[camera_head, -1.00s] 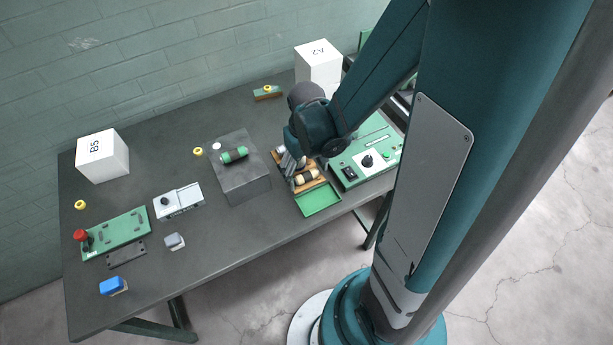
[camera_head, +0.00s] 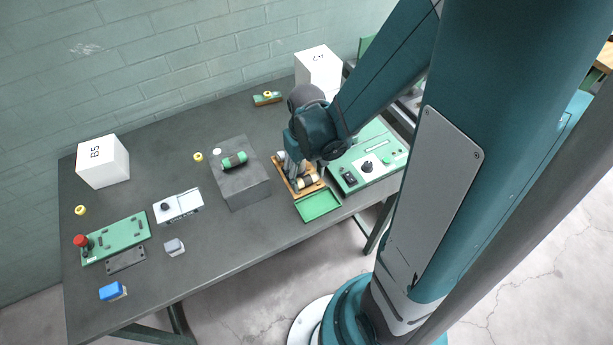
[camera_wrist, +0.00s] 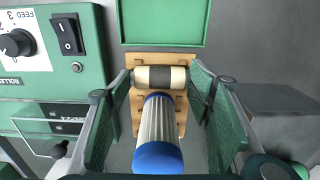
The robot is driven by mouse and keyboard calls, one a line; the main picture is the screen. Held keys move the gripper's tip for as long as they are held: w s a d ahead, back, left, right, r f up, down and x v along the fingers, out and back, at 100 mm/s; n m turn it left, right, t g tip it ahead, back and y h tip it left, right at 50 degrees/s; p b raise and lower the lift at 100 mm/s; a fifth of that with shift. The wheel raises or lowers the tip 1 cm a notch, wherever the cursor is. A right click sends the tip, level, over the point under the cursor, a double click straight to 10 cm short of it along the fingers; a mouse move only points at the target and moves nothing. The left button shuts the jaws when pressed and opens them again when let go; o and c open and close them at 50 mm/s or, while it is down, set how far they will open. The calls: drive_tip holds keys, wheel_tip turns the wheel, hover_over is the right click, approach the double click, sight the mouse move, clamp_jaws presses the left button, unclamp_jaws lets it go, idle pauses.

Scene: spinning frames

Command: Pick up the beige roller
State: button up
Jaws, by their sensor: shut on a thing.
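The beige roller (camera_wrist: 160,77), with a dark middle band, lies across the wooden rack (camera_wrist: 139,104) in the wrist view. It also shows at the rack's front end in the head view (camera_head: 308,182). My gripper (camera_wrist: 160,76) has its green-padded fingers on either side, with the tips at the roller's two ends, shut on it. The roller is level and at the rack; I cannot tell whether it is clear of it. In the head view the gripper hides part of the rack.
A green tray (camera_head: 319,205) sits in front of the rack. A green control panel (camera_head: 367,165) is close on the right. A grey block (camera_head: 243,187) with a green roller (camera_head: 234,160) stands left. White boxes (camera_head: 103,161) stand farther back.

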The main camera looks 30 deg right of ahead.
sight(307, 177)
wheel_tip(307, 177, up, 9)
drive_tip(key=p, duration=0.1)
idle(0.6)
